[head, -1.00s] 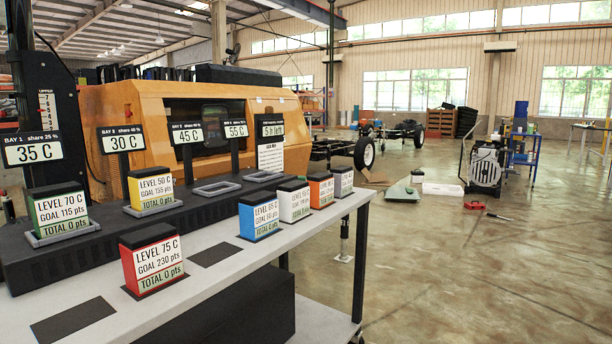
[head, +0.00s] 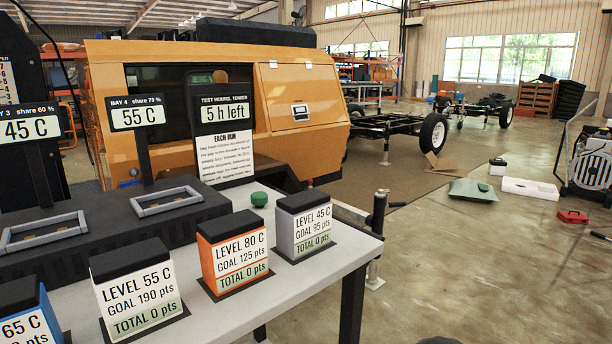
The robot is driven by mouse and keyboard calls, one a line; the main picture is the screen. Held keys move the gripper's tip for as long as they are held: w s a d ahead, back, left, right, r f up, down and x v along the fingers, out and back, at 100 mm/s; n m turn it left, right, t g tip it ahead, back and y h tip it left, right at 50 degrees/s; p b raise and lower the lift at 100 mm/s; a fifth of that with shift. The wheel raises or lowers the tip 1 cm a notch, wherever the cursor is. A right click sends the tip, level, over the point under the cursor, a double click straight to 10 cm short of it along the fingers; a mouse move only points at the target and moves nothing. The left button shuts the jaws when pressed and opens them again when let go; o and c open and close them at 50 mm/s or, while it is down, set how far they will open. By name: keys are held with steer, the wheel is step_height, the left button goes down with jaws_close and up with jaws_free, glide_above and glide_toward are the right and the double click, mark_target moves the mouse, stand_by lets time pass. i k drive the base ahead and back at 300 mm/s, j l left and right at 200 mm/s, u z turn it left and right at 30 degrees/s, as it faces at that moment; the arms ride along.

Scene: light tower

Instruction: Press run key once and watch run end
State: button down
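A green domed button (head: 259,198), which looks like the run key, stands on the white table (head: 345,262) behind the blocks. A display (head: 223,114) reads "5 h left", above a white "EACH RUN" card (head: 225,156) with small text. The bay 3 display (head: 30,127) reads 45 C with share 60 %. The bay 4 display (head: 137,113) reads 55 C with share 75 %. Their frames, bay 3 (head: 83,229) and bay 4 (head: 198,200), hold no blocks. My gripper is not in view.
Along the table's front stand a blue block (head: 28,325), a white block (head: 140,295), an orange block (head: 236,255) and a grey block (head: 302,229); readable totals are 0. A small red knob (head: 310,183) shows behind the grey block.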

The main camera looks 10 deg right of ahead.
mark_target(259, 199)
steer(key=i+l, duration=0.2)
steer(key=l, duration=0.15)
steer(key=i+l, duration=0.4)
steer(key=l, duration=0.25)
